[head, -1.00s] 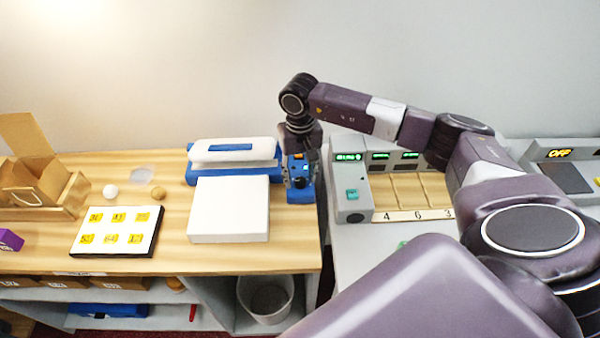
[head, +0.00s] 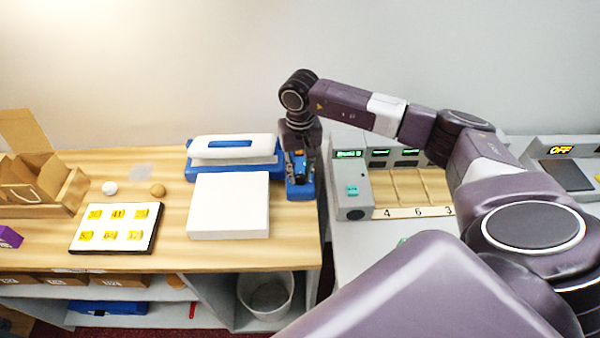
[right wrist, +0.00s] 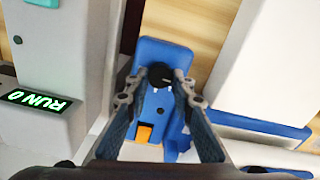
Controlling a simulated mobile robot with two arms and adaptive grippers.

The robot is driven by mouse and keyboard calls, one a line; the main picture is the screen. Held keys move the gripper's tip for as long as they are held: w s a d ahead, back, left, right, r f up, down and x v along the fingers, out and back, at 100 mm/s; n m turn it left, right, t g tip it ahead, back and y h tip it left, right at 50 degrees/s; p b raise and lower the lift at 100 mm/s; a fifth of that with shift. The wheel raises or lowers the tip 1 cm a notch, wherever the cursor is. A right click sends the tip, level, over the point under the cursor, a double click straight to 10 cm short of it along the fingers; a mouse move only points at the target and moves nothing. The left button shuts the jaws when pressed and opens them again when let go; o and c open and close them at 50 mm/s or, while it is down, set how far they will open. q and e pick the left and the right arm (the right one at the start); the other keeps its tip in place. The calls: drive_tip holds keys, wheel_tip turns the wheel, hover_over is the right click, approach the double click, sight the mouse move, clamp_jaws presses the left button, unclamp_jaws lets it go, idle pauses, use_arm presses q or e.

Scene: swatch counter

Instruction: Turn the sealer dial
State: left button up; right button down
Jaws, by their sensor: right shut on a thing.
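The sealer (head: 234,158) is a blue base with a white bar, at the back of the wooden counter. Its blue control panel (head: 301,192) stands at the right end of the counter. In the right wrist view the panel (right wrist: 150,52) carries a round black dial (right wrist: 160,73), white tick marks and an orange switch (right wrist: 144,133). My right gripper (right wrist: 161,80) is shut on the dial, one fingertip on each side. In the head view my right gripper (head: 298,168) points down over the panel and hides the dial. My left gripper is not in view.
A white box (head: 229,207) lies in front of the sealer. A grey machine with a lit display (head: 349,154) stands close to the right of the panel. A board with yellow tiles (head: 115,228) lies left. A bin (head: 266,294) sits below.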

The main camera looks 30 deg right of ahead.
drive_tip(key=m+b, duration=0.2)
drive_tip(key=shift+f+m+b, duration=0.2)
drive_tip(key=shift+m+b, duration=0.1)
drive_tip(key=shift+m, duration=0.1)
drive_tip(key=m+b, duration=0.3)
drive_tip(key=m, duration=0.1)
drive_tip(key=shift+d+m, duration=0.1)
drive_tip(key=shift+m, duration=0.2)
drive_tip(key=m+b, duration=0.2)
drive_tip(key=m, duration=0.2)
drive_tip(key=shift+s+r, duration=0.1)
drive_tip(key=m+b, duration=0.1)
drive_tip(key=m, duration=0.4)
drive_tip(key=shift+b, duration=0.3)
drive_tip(key=m+b, duration=0.1)
drive_tip(key=m, duration=0.3)
drive_tip(key=shift+s+r+m, duration=0.1)
drive_tip(key=shift+m, duration=0.2)
drive_tip(key=m, duration=0.4)
drive_tip(key=shift+b, duration=0.35)
drive_tip(key=m, duration=1)
drive_tip(key=shift+r, duration=0.1)
drive_tip(key=shift+m, duration=0.3)
